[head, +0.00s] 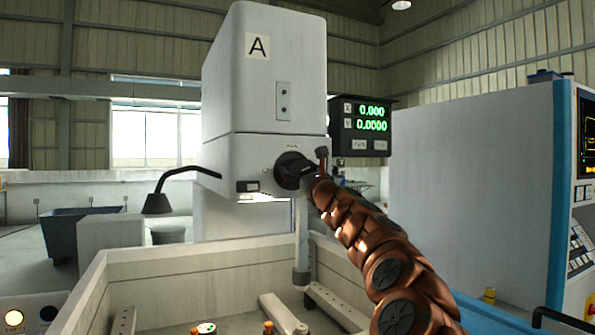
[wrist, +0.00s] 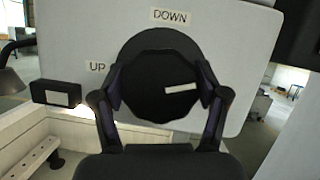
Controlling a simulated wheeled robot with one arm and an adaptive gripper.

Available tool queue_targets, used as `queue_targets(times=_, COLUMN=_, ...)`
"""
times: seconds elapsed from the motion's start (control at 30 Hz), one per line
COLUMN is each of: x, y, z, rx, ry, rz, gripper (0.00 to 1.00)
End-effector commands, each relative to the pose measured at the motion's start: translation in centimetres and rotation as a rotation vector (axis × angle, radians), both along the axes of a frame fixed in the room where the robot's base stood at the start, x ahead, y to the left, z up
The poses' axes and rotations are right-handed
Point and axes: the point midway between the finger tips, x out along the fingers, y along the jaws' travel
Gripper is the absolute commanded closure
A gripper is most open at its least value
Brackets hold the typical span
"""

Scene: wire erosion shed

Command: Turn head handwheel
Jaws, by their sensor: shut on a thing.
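The head handwheel (wrist: 160,62) is a dark, faceted round knob with a white mark pointing to the right and slightly up. It sits on the pale machine head (head: 265,85) marked "A". In the wrist view, labels "UP" (wrist: 97,67) and "DOWN" (wrist: 170,15) stand left of and above it. My gripper (wrist: 160,85) is shut on the handwheel, with one finger on its left side and one on its right. In the head view the handwheel (head: 290,168) shows at the head's lower front, partly hidden by my gripper and arm.
A readout box (head: 362,127) showing X 0.000 and Y 0.0000 is right of the head. A black lamp (head: 158,203) on a bent arm is left. Below is an open pale tank (head: 180,262) with rails inside. A large grey cabinet (head: 470,180) stands right.

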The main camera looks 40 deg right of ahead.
Motion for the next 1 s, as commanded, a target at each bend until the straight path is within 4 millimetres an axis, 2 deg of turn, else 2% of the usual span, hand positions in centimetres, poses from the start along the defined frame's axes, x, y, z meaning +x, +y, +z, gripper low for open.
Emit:
queue_targets(times=0.27, x=0.05, y=0.06, z=0.12, rx=-0.034, ry=0.012, rz=0.001, gripper=0.61)
queue_targets(times=0.47, x=0.07, y=0.02, z=0.25, rx=-0.131, ry=0.046, rz=0.000, gripper=0.61)
queue_targets(times=1.0, x=0.14, y=0.21, z=0.06, rx=-0.598, ry=0.210, rz=0.000, gripper=0.61)
